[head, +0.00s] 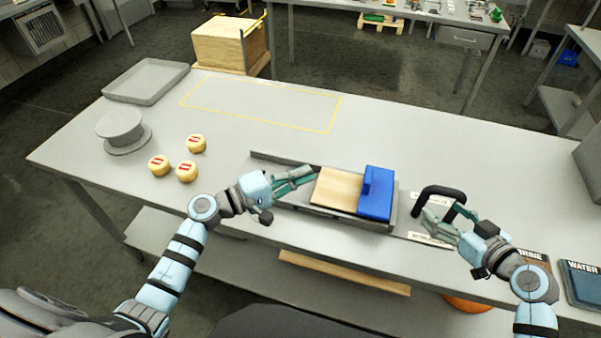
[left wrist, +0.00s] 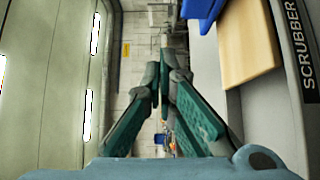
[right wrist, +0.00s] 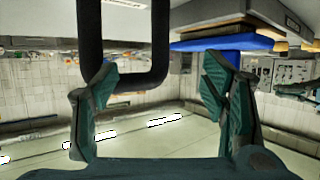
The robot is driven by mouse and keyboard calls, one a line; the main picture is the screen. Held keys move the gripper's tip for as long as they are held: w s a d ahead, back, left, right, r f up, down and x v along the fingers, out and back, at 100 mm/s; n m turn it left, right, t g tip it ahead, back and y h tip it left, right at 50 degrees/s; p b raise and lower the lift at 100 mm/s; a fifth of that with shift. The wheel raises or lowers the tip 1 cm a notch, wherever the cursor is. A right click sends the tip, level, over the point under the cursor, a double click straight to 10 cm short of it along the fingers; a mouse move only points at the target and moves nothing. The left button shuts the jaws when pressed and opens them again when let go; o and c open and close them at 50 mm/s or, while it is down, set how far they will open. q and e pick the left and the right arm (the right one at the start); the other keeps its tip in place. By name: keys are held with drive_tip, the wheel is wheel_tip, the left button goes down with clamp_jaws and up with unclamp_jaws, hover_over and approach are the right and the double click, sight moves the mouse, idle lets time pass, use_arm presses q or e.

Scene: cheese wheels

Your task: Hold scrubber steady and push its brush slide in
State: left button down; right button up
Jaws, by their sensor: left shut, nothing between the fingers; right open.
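The scrubber is a grey channel (head: 330,214) on the table, with a light wooden block (head: 337,189) and a blue block (head: 375,195) in it. Its side reads SCRUBBER (left wrist: 300,45) in the left wrist view. A black looped handle (head: 438,192) stands just right of the channel; it shows large in the right wrist view (right wrist: 155,75). I cannot tell which part is the brush slide. My left gripper (head: 312,174) is shut and empty, close to the wooden block's left end. My right gripper (head: 440,212) is open at the black handle, not closed on it.
Several round cheeses (head: 187,171), a grey round stand (head: 121,130) and a grey tray (head: 147,81) are at the left. BRINE (head: 530,262) and WATER (head: 583,284) containers are at the right edge. A yellow outlined area (head: 260,105) behind the scrubber is clear.

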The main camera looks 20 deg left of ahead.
drive_tip(key=p+v, duration=0.1)
drive_tip(key=v, duration=0.2)
idle(0.4)
drive_tip(key=v, duration=1.2)
drive_tip(key=shift+w+a, duration=0.1)
